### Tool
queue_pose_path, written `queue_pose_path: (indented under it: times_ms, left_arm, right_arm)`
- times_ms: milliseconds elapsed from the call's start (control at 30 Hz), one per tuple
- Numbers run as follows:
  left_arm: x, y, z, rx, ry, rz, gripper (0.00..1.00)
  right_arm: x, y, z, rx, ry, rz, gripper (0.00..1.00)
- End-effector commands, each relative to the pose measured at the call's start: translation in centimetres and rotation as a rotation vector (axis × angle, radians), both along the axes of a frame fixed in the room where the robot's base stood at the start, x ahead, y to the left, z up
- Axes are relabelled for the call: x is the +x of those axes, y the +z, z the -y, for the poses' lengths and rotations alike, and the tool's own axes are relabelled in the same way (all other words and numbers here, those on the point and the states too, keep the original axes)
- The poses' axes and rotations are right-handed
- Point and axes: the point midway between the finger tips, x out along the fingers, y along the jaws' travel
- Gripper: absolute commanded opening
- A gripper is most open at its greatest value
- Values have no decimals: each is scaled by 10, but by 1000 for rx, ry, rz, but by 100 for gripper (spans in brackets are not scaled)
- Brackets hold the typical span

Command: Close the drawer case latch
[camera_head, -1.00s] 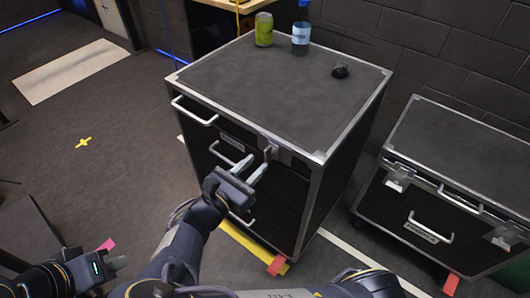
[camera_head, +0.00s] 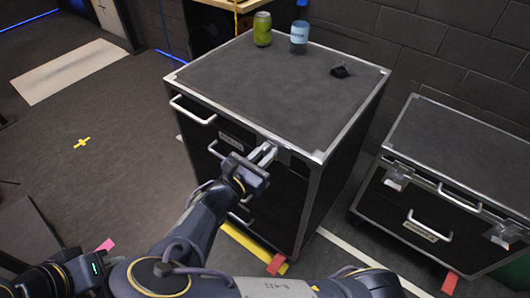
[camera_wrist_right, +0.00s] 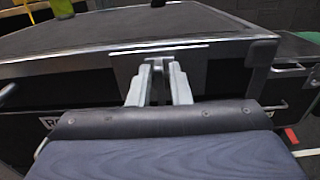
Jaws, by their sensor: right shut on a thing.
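The drawer case (camera_head: 280,85) is a black cabinet with metal edges and white drawer handles. Its latch is at the top of the front face; in the right wrist view its metal plate (camera_wrist_right: 196,68) sits just under the top rim. My right gripper (camera_head: 264,154) is at that latch, and in the wrist view its fingers (camera_wrist_right: 158,80) are shut on the latch's narrow grey part in front of the plate. The fingers and hand hide much of the latch. My left gripper (camera_head: 112,265) is low at the left, away from the case; its jaws are too small to judge.
Open floor lies to the left.

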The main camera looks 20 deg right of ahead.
Motion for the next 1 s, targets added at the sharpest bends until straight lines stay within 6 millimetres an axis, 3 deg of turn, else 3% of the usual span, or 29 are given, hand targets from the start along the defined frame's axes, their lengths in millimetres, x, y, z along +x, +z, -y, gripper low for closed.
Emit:
queue_pose_path:
  times_ms: [267, 1000]
  left_arm:
    - [0, 11, 0, 0, 0, 0, 0]
    - [0, 101, 0, 0, 0, 0, 0]
  right_arm:
    - [0, 3, 0, -26, -1, -37, 0]
    - [6, 2, -4, -399, 0, -518, 0]
